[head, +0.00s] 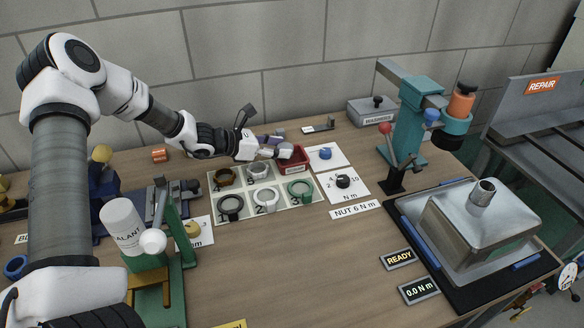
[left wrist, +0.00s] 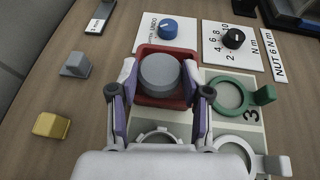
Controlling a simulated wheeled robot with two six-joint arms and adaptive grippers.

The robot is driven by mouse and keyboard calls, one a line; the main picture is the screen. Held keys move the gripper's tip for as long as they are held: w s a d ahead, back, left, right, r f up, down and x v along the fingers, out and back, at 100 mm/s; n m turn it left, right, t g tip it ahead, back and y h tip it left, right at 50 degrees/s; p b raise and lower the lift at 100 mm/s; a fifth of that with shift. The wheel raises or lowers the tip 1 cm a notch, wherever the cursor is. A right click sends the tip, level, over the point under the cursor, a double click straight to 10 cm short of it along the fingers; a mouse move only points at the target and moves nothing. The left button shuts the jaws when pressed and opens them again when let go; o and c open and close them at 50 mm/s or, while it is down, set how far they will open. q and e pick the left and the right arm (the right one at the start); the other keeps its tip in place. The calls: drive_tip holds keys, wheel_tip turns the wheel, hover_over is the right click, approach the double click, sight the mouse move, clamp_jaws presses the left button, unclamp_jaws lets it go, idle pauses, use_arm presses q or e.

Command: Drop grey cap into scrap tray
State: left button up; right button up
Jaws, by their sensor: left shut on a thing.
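My left gripper (head: 270,146) is shut on a round grey cap (head: 285,150). In the left wrist view the grey cap (left wrist: 160,72) sits between the two fingertips of the gripper (left wrist: 160,78). The red scrap tray (head: 299,162) lies on the bench at the far end of the numbered mat. In the left wrist view the cap appears over the red tray (left wrist: 150,47), with the tray's rim showing around it. I cannot tell the exact height of the cap above the tray. My right gripper is not in view.
A numbered mat (head: 248,207) with several rings lies in front of the tray. Cards with a blue knob (head: 325,153) and a black knob (head: 343,181) lie to its right. A teal press (head: 420,110) and a metal housing (head: 478,220) stand farther right.

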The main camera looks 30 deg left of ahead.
use_arm(q)
drive_tip(key=shift+f, duration=0.2)
drive_tip(key=o, duration=1.1)
drive_tip(key=shift+d, duration=0.1)
wheel_tip(320, 180, up, 10)
